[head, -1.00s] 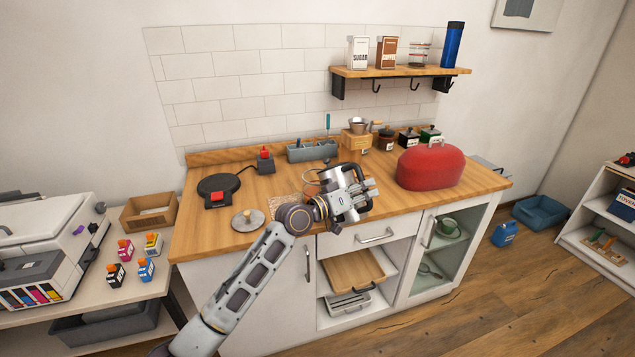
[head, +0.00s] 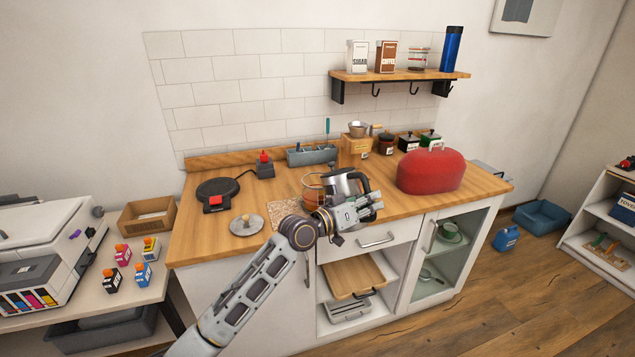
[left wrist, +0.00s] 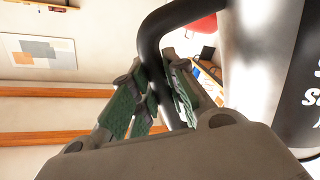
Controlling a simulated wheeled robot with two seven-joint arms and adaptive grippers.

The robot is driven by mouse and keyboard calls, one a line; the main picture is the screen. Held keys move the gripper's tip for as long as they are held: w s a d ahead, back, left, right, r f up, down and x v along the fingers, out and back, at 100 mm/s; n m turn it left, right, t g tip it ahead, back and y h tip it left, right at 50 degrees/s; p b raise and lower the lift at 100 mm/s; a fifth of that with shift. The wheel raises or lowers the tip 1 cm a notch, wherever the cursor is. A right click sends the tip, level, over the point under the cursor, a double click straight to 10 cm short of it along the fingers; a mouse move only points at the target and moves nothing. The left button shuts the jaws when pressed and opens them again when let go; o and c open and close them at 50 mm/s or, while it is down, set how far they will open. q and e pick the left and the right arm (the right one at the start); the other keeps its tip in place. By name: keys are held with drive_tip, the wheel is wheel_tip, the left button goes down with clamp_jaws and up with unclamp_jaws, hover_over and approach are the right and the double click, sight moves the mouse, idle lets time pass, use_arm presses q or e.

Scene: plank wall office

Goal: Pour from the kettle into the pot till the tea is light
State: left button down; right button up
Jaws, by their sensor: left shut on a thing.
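The kettle (head: 338,183) is silver with a black handle on its right side. It looks close to upright, just right of the pot at the counter's front. My left gripper (head: 368,208) is shut on the kettle's handle; the left wrist view shows the black handle (left wrist: 151,42) between the green-padded fingers (left wrist: 155,98), with the kettle's shiny body (left wrist: 262,70) at right. The pot (head: 312,188) is clear glass with orange-brown tea low in it, partly hidden by the kettle and my wrist. Whether the kettle touches the counter is hidden. My right gripper is out of view.
A round lid (head: 246,225) with a knob lies left of a speckled mat (head: 287,211). A black hot plate (head: 216,188) sits at the back left. A red bread bin (head: 430,172) stands to the right of the kettle. The counter's left front (head: 205,238) is clear.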

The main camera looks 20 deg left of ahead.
sight(374, 218)
use_arm(q)
drive_tip(key=shift+s+d+f+m+b, duration=0.35)
drive_tip(key=shift+d+f+m+b, duration=0.1)
drive_tip(key=shift+m, duration=0.15)
drive_tip(key=shift+s+d+f+m+b, duration=0.25)
drive_tip(key=shift+f+m+b, duration=0.05)
drive_tip(key=shift+f+m, duration=0.1)
drive_tip(key=shift+s+d+f, duration=0.1)
drive_tip(key=shift+f, duration=0.05)
drive_tip(key=shift+s+d+f+m+b, duration=0.2)
drive_tip(key=shift+d+f+m+b, duration=0.05)
drive_tip(key=shift+f+m+b, duration=0.4)
drive_tip(key=shift+s+d+f+m+b, duration=0.1)
drive_tip(key=shift+f+m+b, duration=0.25)
drive_tip(key=shift+f, duration=0.1)
drive_tip(key=shift+s+d+f+m+b, duration=0.1)
drive_tip(key=shift+f+m+b, duration=0.2)
drive_tip(key=shift+f, duration=0.1)
drive_tip(key=shift+s+d+f+m+b, duration=0.15)
drive_tip(key=shift+f+m+b, duration=0.35)
drive_tip(key=shift+f+m, duration=0.3)
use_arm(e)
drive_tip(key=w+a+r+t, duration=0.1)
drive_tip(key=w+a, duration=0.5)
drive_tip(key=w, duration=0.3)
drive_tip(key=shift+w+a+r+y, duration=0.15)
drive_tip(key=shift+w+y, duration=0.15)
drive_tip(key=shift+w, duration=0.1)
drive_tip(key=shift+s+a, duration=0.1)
